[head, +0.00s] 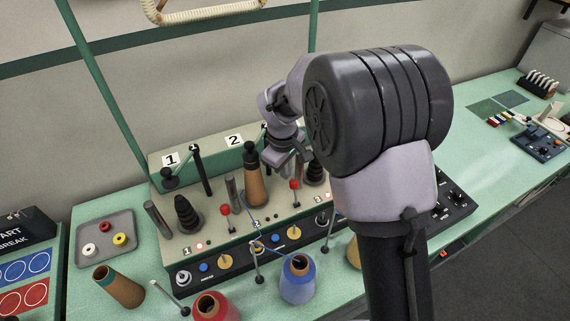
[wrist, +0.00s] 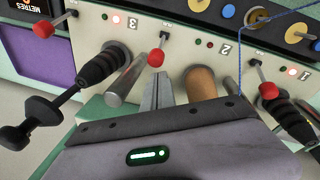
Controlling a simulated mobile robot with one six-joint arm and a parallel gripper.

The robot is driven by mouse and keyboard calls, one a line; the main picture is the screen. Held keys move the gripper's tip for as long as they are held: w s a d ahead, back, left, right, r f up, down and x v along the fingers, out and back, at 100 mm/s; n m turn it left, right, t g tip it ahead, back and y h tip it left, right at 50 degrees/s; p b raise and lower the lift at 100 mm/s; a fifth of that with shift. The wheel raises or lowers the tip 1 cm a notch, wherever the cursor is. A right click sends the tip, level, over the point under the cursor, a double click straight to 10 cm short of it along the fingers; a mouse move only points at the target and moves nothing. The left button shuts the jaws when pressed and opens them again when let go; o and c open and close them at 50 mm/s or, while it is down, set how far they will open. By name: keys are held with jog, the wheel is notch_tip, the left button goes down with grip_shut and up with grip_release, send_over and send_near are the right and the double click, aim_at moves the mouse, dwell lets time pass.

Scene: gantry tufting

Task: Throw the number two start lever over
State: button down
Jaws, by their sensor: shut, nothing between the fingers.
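The number two start lever (head: 295,184) is a short metal stalk with a red ball knob, on the pale panel right of the small label 2. In the wrist view the same red knob (wrist: 155,57) is just beyond my fingertips. My gripper (wrist: 156,80) is shut and empty, its two grey fingers side by side, pointing at the knob with a small apparent gap. In the head view my gripper (head: 284,160) is above and behind the knob, and its fingertips are hard to make out. Two small lamps (wrist: 204,44) by label 2 look dark.
Neighbouring red-knobbed levers stand at station 1 (head: 225,210) and station 3 (wrist: 70,17). Black spindles (head: 187,214) and grey posts (head: 157,220) crowd the panel. A red cone (head: 213,307) and blue cone (head: 298,281) stand in front.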

jog(key=shift+w+f, duration=0.15)
jog(key=shift+f, duration=0.7)
jog(key=shift+d+b, duration=0.1)
jog(key=shift+b, duration=0.4)
